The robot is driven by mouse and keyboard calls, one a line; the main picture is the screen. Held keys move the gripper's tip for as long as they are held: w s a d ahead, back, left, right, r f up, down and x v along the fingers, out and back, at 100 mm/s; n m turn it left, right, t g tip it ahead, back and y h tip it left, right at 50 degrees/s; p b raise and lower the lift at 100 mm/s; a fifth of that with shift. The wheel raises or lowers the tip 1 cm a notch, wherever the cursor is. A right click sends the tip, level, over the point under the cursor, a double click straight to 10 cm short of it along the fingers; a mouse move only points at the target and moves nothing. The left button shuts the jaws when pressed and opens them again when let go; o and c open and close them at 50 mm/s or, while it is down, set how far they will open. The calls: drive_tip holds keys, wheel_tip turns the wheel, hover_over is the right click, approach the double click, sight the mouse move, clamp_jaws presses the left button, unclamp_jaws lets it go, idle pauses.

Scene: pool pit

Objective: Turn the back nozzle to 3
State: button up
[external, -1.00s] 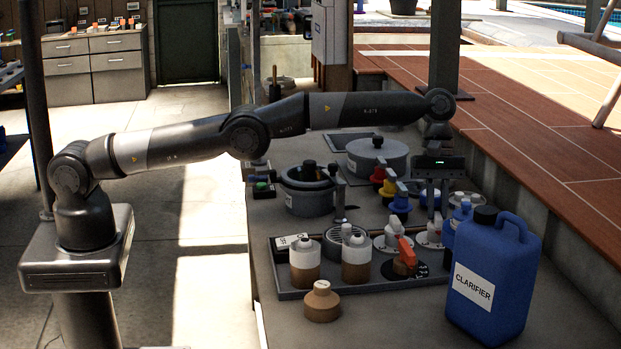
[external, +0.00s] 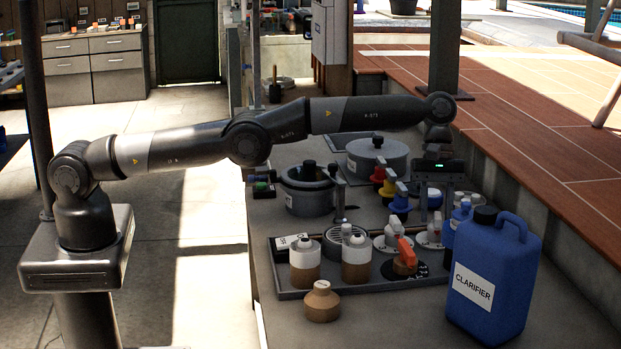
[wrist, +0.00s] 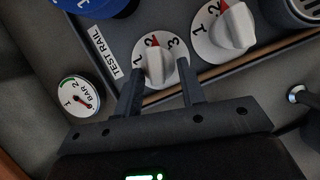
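In the wrist view, a white knob (wrist: 159,66) sits on a white dial marked 1, 2 and 3, its red mark near the 2. My gripper (wrist: 160,68) is open, with one finger on each side of this knob; small gaps seem to show. A second white knob (wrist: 230,28) on a like dial is to the upper right, its red mark also near 2. In the external view, my gripper (external: 432,208) is above the right white knob (external: 431,234), and the other white knob (external: 391,238) stands to its left. No label here says which is the back nozzle.
An orange-handled valve (external: 404,258), a blue CLARIFIER jug (external: 500,270) and brown-and-white bottles (external: 305,268) stand nearby. Red, yellow and blue valves (external: 390,187) stand behind.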

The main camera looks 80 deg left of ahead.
drive_tip(key=shift+r, duration=0.2)
drive_tip(key=shift+d+n, duration=0.1)
drive_tip(key=shift+n, duration=0.3)
